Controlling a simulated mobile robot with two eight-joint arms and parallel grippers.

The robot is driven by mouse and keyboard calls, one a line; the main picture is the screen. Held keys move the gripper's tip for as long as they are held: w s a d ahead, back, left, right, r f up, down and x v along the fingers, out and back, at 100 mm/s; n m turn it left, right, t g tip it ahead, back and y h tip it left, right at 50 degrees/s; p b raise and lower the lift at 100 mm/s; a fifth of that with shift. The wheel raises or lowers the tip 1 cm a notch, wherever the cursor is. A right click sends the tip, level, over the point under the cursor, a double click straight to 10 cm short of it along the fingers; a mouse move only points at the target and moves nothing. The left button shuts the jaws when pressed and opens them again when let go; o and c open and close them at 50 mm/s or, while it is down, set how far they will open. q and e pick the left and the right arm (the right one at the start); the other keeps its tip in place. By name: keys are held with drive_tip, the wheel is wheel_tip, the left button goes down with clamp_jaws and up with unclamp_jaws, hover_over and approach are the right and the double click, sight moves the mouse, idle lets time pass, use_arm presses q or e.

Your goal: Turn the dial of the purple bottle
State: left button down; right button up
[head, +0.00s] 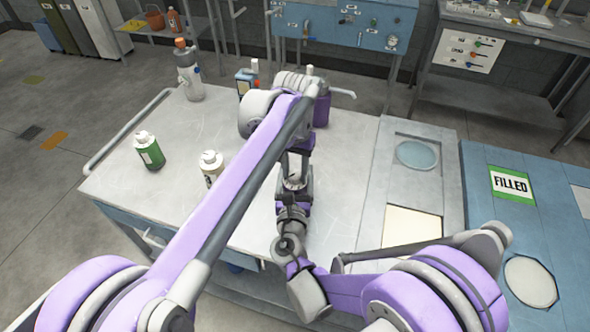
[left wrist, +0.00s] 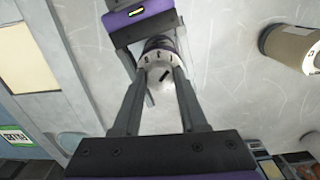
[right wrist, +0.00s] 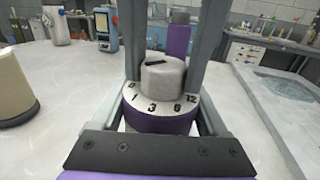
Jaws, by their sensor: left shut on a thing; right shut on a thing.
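The purple bottle (right wrist: 160,123) shows in the right wrist view, upright, with a white numbered ring and a grey dial (right wrist: 163,76) on top. A dark pointer mark is on the dial's top. The dial also shows in the left wrist view (left wrist: 163,77). My left gripper (head: 294,168) reaches down from above, its fingers shut on the dial's sides. My right gripper (head: 291,205) comes in low from the near side and is shut around the bottle's body below the ring. The arms mostly hide the bottle in the head view.
On the table (head: 120,184) stand a green bottle (head: 149,151), a beige bottle (head: 211,164), an orange-capped grey bottle (head: 187,72) and a blue device (head: 246,82). A purple object (head: 321,110) stands behind my left arm. A panel with recesses (head: 442,147) is at right.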

sight(295, 174)
idle(0.3)
use_arm(q)
drive_tip(key=shift+c, duration=2.2)
unclamp_jaws()
wheel_tip(295, 174, up, 12)
use_arm(e)
drive_tip(key=o, duration=1.6)
drive_tip(key=shift+c, duration=0.2)
drive_tip(key=shift+s, duration=0.1)
